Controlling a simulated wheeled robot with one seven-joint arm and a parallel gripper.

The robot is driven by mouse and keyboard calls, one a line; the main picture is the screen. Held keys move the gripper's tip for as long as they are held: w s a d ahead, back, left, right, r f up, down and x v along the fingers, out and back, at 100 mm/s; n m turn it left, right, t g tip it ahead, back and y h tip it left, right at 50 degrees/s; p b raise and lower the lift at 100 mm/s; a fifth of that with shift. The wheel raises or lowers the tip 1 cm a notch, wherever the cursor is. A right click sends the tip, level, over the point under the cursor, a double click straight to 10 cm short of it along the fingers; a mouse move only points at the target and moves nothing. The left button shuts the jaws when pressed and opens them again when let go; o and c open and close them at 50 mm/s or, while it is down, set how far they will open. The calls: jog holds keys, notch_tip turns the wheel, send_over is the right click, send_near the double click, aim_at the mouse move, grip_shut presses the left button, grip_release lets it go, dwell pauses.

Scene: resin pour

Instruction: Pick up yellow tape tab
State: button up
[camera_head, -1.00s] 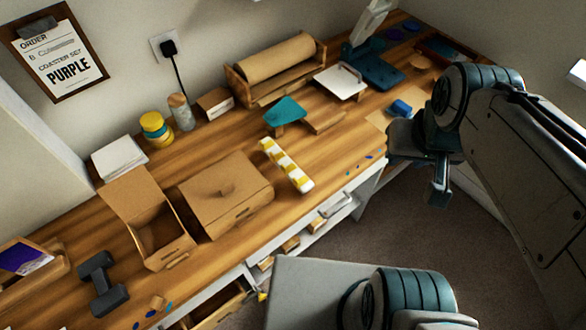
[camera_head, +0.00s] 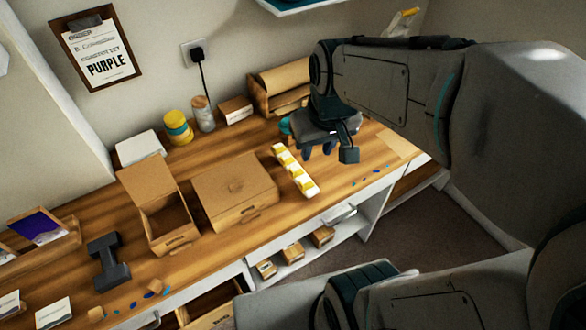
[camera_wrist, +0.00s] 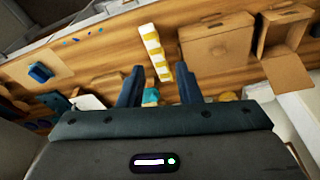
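A white strip with several yellow tape tabs (camera_head: 295,170) lies on the wooden bench. It also shows in the wrist view, where the yellow tabs (camera_wrist: 157,56) alternate with white gaps. My gripper (camera_head: 319,153) is above the bench, just right of the strip in the head view. In the wrist view my gripper (camera_wrist: 160,70) has its two dark fingers apart with nothing held, and the near end of the strip lies between and beyond the fingertips. A teal-topped piece (camera_wrist: 150,96) shows between the fingers, partly hidden.
A closed cardboard box (camera_head: 235,190) and an open cardboard box (camera_head: 165,205) stand left of the strip. A dark dumbbell-shaped tool (camera_head: 107,260) is further left. A blue piece (camera_wrist: 40,73) lies on a tan sheet beside the gripper. The bench's front edge is close to the strip.

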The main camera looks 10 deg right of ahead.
jog(key=w+f+n+g+b, duration=0.2)
jog(key=w+f+g, duration=0.1)
jog(key=w+f, duration=0.7)
send_over(301, 183)
jog(key=f, duration=0.5)
jog(key=f+p, duration=0.1)
jog(key=f, duration=0.2)
jog(key=shift+w+d+f, duration=0.1)
jog(key=shift+w+d, duration=0.2)
jog(key=shift+d, duration=0.05)
jog(key=f, duration=0.3)
jog(key=f+p, duration=0.1)
jog(key=shift+s+a+f, duration=0.15)
jog(key=shift+s+a, duration=0.15)
jog(key=shift+s, duration=0.05)
jog(key=shift+f, duration=0.55)
grip_shut()
